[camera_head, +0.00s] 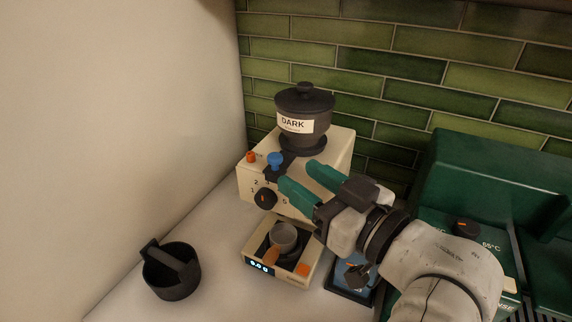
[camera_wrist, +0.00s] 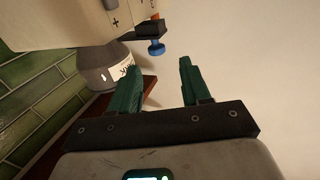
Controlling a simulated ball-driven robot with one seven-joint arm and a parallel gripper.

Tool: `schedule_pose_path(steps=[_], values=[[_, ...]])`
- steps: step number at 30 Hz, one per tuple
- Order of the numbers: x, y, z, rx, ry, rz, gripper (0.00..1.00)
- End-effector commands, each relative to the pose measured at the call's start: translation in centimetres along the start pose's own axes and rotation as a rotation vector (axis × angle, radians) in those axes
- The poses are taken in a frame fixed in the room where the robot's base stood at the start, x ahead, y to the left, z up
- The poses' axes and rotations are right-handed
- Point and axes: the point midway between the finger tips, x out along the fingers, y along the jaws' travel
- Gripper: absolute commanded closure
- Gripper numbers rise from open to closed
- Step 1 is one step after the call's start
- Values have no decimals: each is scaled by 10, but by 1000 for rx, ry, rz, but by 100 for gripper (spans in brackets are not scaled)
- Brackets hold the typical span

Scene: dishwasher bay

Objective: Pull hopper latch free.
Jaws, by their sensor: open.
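The hopper (camera_head: 303,110) is a dark lidded canister labelled DARK, upright on top of the cream grinder (camera_head: 247,187). The latch appears as a blue knob (camera_head: 275,160) on a short dark bar at the hopper's base. In the wrist view the blue knob (camera_wrist: 156,48) shows just beyond the fingertips, and the hopper (camera_wrist: 98,68) is seen upside down at the left. My gripper (camera_head: 297,174) has two teal fingers, spread apart and empty, close to the latch. In the wrist view my gripper (camera_wrist: 158,66) faces the knob, with no contact visible.
An orange button (camera_head: 250,157) sits left of the latch, and a dark dial (camera_head: 265,199) is on the grinder's front. Below stands a scale (camera_head: 290,285) bearing a metal cup (camera_head: 283,238). A black knock box (camera_head: 171,275) is lower left. A green machine (camera_head: 475,165) is at right.

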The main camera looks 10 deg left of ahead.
Motion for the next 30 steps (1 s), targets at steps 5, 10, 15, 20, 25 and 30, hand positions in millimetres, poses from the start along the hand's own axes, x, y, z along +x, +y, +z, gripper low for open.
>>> schedule_pose_path(steps=[5, 10, 15, 20, 25, 30], values=[[-23, 0, 1, 1, -1, 1, 53], [-30, 0, 0, -1, 0, -1, 53], [-30, 0, 0, 0, -1, -1, 53], [-30, 0, 0, 0, -1, -1, 53], [-31, -1, 1, 1, -1, -1, 53], [-43, -14, 1, 1, -2, -1, 53]])
